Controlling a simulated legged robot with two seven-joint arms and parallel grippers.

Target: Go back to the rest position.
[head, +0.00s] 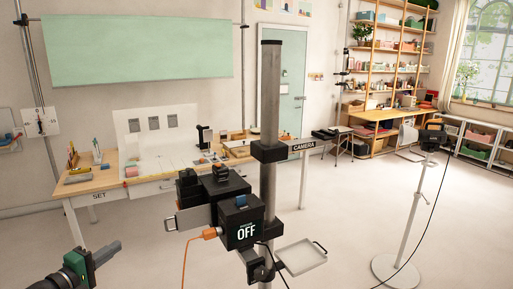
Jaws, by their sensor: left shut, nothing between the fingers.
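My left gripper (108,251) is at the lower left of the head view, its grey fingers pointing right and shut with nothing between them. It is in open air, apart from the camera stand and the work table. My right gripper is not in view.
A light stand (407,215) is at right, with a cable. Open floor lies between.

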